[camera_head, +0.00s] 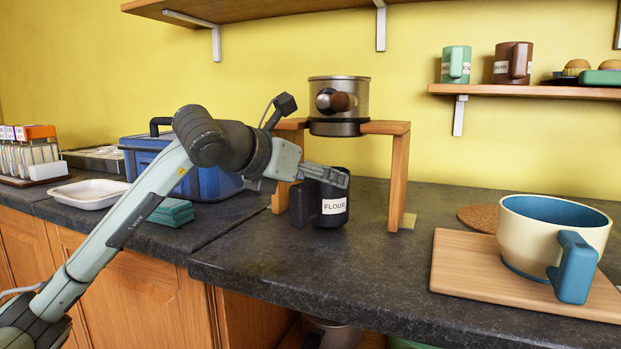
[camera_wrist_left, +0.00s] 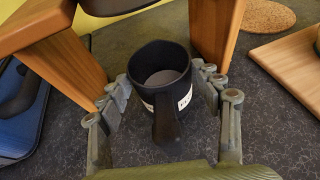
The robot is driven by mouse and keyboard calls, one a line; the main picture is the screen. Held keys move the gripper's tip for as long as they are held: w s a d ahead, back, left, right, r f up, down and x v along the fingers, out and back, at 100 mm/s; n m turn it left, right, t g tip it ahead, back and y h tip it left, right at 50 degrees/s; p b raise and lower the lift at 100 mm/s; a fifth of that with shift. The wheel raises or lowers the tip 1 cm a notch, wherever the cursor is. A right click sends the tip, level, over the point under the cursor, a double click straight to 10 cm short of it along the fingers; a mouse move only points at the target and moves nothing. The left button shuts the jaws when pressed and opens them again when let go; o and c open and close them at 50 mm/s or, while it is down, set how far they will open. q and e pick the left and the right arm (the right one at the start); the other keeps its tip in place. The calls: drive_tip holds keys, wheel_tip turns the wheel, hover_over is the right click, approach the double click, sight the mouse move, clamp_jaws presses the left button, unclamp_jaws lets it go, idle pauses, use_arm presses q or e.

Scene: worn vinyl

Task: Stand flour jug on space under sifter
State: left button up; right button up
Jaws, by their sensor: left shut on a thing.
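The flour jug (camera_head: 331,205) is black with a white FLOUR label and a handle. It stands upright, or nearly so, between the legs of the wooden stand (camera_head: 398,178), below the metal sifter (camera_head: 340,100). Whether its base touches the counter, I cannot tell for sure. My left gripper (camera_head: 327,174) is shut on the jug near its rim. In the left wrist view the fingers (camera_wrist_left: 163,100) lie on both sides of the jug (camera_wrist_left: 160,68), handle toward the camera. The jug's inside looks grey. My right gripper is not in view.
A cream and blue mug (camera_head: 520,225) stands on a wooden board (camera_head: 455,262) at right, with a cork mat (camera_head: 480,216) behind. A blue box (camera_head: 150,160), white tray (camera_head: 88,192) and green block (camera_head: 172,212) are left. The front counter is clear.

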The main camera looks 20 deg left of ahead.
use_arm(q)
drive_tip(key=shift+w+r, duration=0.1)
drive_tip(key=shift+w, duration=1.1)
drive_tip(key=shift+w+d, duration=0.1)
drive_tip(key=shift+w, duration=0.6)
drive_tip(key=shift+w+p, duration=0.3)
drive_tip(key=shift+w, duration=0.55)
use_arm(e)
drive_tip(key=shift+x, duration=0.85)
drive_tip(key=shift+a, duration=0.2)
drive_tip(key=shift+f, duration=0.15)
use_arm(q)
drive_tip(key=shift+b, duration=0.45)
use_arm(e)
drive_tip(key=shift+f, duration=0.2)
use_arm(q)
drive_tip(key=shift+f+b, duration=0.45)
drive_tip(key=shift+f, duration=0.1)
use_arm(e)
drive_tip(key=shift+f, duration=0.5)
